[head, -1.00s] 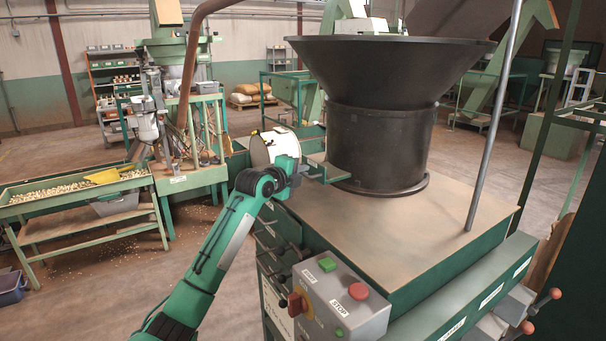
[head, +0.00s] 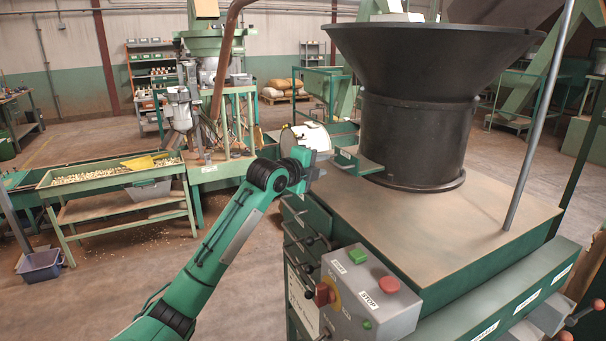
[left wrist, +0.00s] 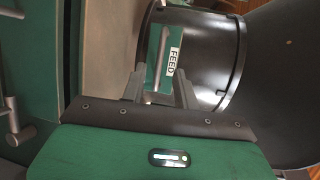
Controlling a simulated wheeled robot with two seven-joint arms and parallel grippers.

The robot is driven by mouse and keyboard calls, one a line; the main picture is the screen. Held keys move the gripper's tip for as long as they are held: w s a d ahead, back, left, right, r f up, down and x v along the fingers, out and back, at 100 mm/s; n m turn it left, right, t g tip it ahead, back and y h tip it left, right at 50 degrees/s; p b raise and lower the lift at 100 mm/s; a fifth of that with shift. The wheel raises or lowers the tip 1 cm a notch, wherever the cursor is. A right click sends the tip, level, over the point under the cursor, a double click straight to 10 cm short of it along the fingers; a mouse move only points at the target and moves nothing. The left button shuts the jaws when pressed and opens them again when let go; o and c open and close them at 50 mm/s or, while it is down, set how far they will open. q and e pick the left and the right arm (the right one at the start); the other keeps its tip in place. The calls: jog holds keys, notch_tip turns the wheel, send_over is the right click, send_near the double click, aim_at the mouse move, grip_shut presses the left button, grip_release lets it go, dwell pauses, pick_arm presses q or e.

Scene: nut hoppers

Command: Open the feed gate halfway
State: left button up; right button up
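The black feed hopper (head: 415,130) stands on the wooden top of the green machine. A green plate with a white FEED label (left wrist: 173,60) sits at the hopper's base in the left wrist view, with a grey upright handle (left wrist: 160,50) on it. A green bracket (head: 362,163) sticks out from the hopper's base in the head view. My left gripper (left wrist: 160,88) is open, its two fingers apart, with the green plate showing beyond and between them. I cannot tell whether it touches the handle. In the head view the gripper's fingertips are hard to make out beside the bracket. My right gripper is out of view.
A grey control box (head: 365,295) with green and red buttons and a red-yellow switch is at the machine's front corner. A thin metal pole (head: 540,110) rises at the right. A nut trough (head: 115,180) stands at the left, with open floor between.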

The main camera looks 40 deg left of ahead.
pick_arm(q)
jog(key=s+r+b, duration=0.1)
jog(key=s+b, duration=0.1)
jog(key=s, duration=0.5)
jog(key=shift+s+r, duration=0.2)
jog(key=shift+s, duration=0.15)
